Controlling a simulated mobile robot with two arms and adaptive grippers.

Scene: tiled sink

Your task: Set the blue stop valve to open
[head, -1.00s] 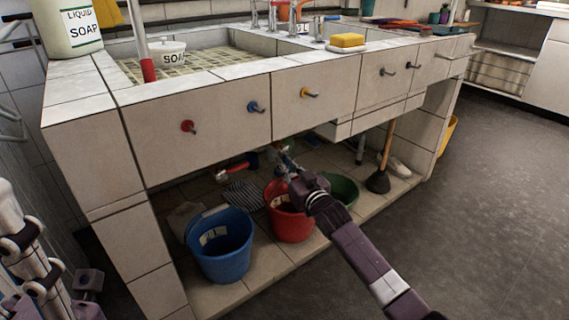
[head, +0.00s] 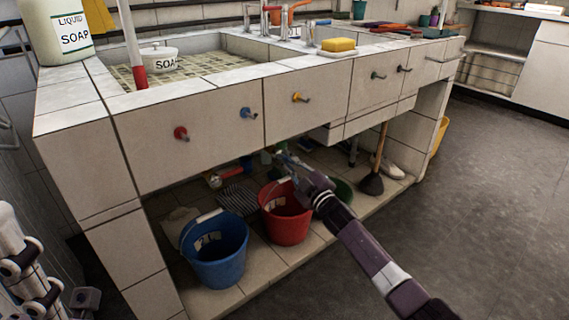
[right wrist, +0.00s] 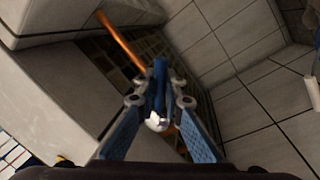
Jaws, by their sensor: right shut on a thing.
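The blue stop valve's lever (right wrist: 160,82) stands between the two finger ends of my right gripper in the right wrist view. My right gripper (right wrist: 159,100) is shut on this blue lever. A silvery round end (right wrist: 157,122) shows below the lever, between the fingers. A copper pipe (right wrist: 122,40) runs diagonally behind it. In the head view my right gripper (head: 282,158) reaches under the sink counter, above the red bucket; the lever is too small to make out there.
A blue bucket (head: 216,250) and a red bucket (head: 286,212) stand on the tiled ledge. A red valve part (head: 214,180) lies left of my right gripper. A plunger (head: 372,184) stands to the right. The tiled counter front (head: 190,150) overhangs. The dark floor is clear at right.

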